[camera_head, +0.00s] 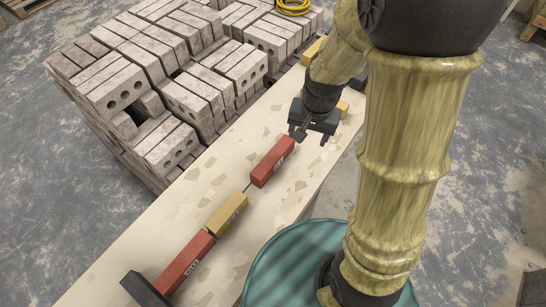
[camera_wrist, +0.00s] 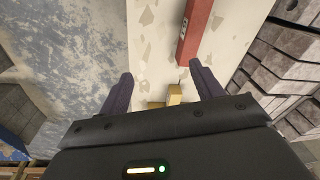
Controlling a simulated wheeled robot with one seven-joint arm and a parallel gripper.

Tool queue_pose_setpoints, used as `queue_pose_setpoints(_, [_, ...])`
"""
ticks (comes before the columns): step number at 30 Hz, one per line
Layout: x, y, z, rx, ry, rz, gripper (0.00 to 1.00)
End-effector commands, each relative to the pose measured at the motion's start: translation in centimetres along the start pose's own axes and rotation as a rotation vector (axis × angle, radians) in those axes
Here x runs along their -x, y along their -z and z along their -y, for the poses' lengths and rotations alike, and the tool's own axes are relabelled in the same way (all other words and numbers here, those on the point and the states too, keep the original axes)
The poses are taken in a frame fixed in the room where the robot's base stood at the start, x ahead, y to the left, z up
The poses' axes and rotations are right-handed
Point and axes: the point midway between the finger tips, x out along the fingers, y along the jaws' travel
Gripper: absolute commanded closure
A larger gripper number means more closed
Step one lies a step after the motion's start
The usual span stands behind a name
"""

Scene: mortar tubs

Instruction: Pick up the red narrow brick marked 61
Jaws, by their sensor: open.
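Two red narrow bricks lie on the pale plank top. One red brick (camera_head: 272,162) is nearest my gripper, with a small label on its side that I cannot read. It also shows in the wrist view (camera_wrist: 197,28), ahead of the fingers and right of centre. The other red brick (camera_head: 185,262) lies further down the plank at lower left, its label too small to read. My gripper (camera_head: 309,138) is open and empty, above the plank, just up and right of the nearer red brick and apart from it. Its two spread fingers show in the wrist view (camera_wrist: 160,70).
A yellow brick (camera_head: 227,212) sits between the red ones, touching or almost touching the lower one. More yellow bricks (camera_head: 342,108) lie by my arm. A dark block (camera_head: 145,290) is at lower left. Stacked grey bricks (camera_head: 165,80) flank the plank; a teal tub (camera_head: 290,268) stands at right.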

Motion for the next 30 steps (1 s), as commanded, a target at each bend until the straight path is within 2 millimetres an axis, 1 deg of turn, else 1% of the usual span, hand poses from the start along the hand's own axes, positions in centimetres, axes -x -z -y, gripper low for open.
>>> queue_pose_setpoints(1, [-0.4,0.6,1.7,-0.045,-0.012,0.024,0.35])
queue_pose_setpoints(6, [-3.0,1.9,6.3,-0.221,-0.055,0.065,0.35])
queue_pose_setpoints(9, [-4.3,2.2,8.2,-0.294,-0.077,0.073,0.35])
queue_pose_setpoints(11, [-4.8,2.4,9.0,-0.321,-0.085,0.073,0.35])
queue_pose_setpoints(15, [-5.3,2.5,9.6,-0.348,-0.090,0.072,0.35])
queue_pose_setpoints(24, [-5.5,2.4,9.5,-0.348,-0.090,0.073,0.35])
queue_pose_setpoints(26, [-6.0,2.4,9.4,-0.348,-0.091,0.074,0.35])
queue_pose_setpoints(30, [-8.1,2.1,9.2,-0.348,-0.093,0.076,0.35])
